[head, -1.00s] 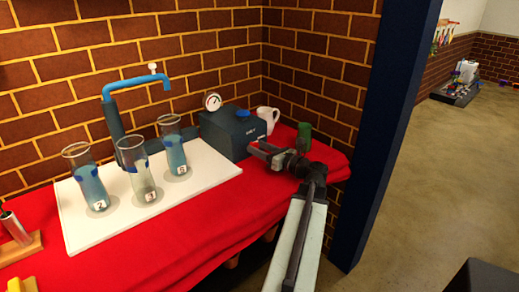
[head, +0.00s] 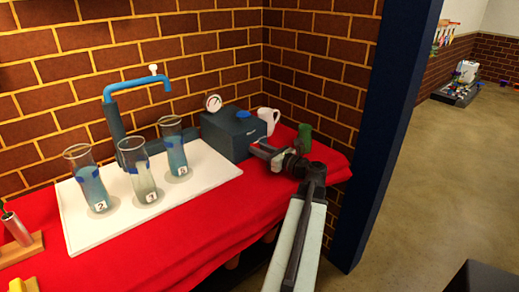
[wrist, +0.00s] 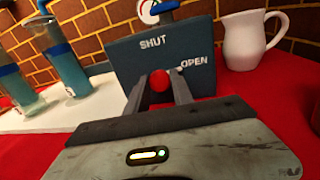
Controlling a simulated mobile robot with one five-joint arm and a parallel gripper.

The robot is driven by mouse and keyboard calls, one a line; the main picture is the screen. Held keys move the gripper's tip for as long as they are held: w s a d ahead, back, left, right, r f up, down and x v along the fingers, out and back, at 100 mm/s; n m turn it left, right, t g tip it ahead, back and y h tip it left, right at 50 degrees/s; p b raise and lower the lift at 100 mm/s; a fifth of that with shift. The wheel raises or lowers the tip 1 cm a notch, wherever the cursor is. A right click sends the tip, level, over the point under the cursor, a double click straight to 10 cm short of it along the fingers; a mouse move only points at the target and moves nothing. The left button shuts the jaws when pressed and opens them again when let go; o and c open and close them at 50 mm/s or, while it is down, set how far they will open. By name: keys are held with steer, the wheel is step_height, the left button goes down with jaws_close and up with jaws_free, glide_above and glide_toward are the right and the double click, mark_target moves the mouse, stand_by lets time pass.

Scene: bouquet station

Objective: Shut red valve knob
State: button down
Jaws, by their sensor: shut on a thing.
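The red valve knob (wrist: 159,83) sits on the front of a dark blue-grey box (wrist: 196,47), between my two fingers in the wrist view. The box face carries white words, SHUT above the knob to the left and OPEN to its right. My gripper (wrist: 159,88) is shut on the knob. In the head view my gripper (head: 264,152) reaches the front of the box (head: 233,134), and the knob is hidden there.
A white jug (head: 269,120) and a green container (head: 304,138) stand right of the box. The red cloth (head: 190,225) in front is clear.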

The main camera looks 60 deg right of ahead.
steer(key=n+p, duration=0.1)
steer(key=n, duration=0.3)
steer(key=shift+r+g, duration=0.15)
steer(key=shift+g, duration=0.25)
steer(key=n+p, duration=0.1)
steer(key=n, duration=0.2)
steer(key=shift+a, duration=0.1)
steer(key=n+g+h+p, duration=0.1)
steer(key=n, duration=0.3)
steer(key=shift+a, duration=0.1)
steer(key=shift+n+h, duration=0.5)
steer(key=shift+n, duration=1.3)
steer(key=c, duration=1.2)
jaws_free()
steer(key=shift+o, duration=0.5)
